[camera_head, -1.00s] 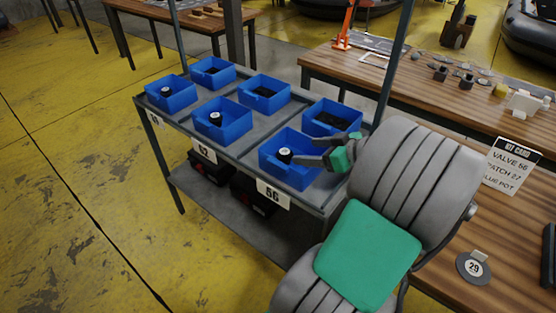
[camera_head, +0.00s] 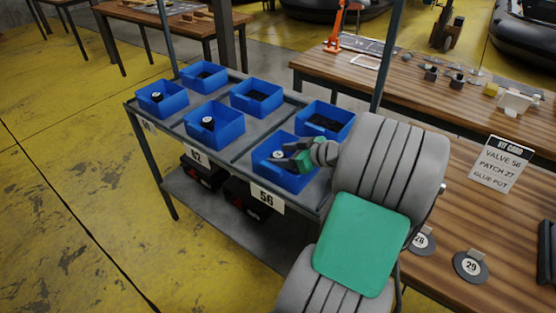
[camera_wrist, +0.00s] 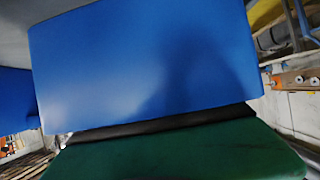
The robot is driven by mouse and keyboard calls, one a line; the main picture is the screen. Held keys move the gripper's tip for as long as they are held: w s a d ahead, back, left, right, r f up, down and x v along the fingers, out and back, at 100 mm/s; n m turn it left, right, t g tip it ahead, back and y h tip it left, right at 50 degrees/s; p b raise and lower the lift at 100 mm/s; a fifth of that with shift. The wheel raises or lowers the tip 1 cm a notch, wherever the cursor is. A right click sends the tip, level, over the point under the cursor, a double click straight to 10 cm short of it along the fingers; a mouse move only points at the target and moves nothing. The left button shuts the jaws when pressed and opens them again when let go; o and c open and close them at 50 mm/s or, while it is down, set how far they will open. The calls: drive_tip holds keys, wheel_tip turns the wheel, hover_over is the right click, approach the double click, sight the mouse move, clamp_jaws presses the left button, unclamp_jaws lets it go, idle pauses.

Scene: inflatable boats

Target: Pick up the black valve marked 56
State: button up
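The black valve (camera_head: 277,155) with a pale round top stands in the front blue bin (camera_head: 285,181) above the label 56 (camera_head: 267,199). My gripper (camera_head: 279,157) reaches down into this bin from the right in the head view, its dark fingers at the valve and partly hiding it. Whether the fingers touch or grip it I cannot tell. In the wrist view a blue bin wall (camera_wrist: 145,65) fills most of the picture above a green part of my gripper; the valve is not visible there.
Several other blue bins share the grey rack, including one with a black valve (camera_head: 208,124) above label 62 and one at the left end (camera_head: 162,108). A rack post (camera_head: 393,55) rises behind my arm. A wooden table (camera_head: 455,130) with a kit card (camera_head: 501,163) stands right.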

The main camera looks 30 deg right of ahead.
drive_tip(key=c, duration=1.2)
